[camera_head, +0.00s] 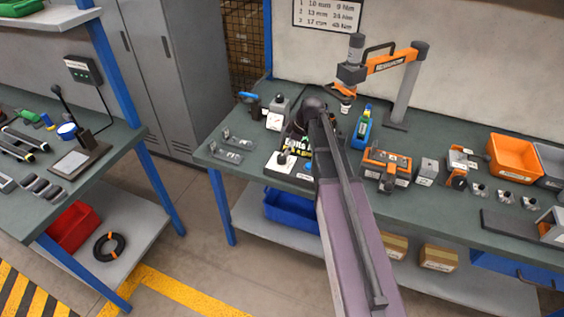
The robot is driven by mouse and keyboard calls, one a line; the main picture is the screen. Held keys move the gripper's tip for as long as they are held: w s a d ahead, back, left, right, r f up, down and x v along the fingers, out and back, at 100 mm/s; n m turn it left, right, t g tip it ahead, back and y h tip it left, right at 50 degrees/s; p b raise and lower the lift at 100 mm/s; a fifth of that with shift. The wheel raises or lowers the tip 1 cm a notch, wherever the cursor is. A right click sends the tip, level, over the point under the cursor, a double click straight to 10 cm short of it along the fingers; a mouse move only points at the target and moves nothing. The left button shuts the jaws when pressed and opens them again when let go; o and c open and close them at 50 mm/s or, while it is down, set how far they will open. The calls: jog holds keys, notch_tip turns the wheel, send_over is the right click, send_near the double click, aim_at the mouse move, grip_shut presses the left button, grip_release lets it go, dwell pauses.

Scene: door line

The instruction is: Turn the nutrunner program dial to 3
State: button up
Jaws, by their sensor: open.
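A white plate (277,166) with a small dark round knob (283,158) lies near the front edge of the right bench; it looks like the program dial, but its markings and setting are too small to read. The orange nutrunner (352,75) hangs from a grey post with an orange arm at the back of the bench. My gripper (294,143) is open and points down, just above and behind the knob. My dark wrist and arm partly hide it and the bench around it. I cannot tell whether the fingers touch anything.
A wall chart (327,14) lists three programs. Clear holders (228,150) lie left of the plate. A floor gap separates the left bench.

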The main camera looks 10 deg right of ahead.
aim_at(282, 157)
jog(key=shift+b+x, duration=2.8)
jog(key=shift+x, duration=0.55)
jog(key=c, duration=1.2)
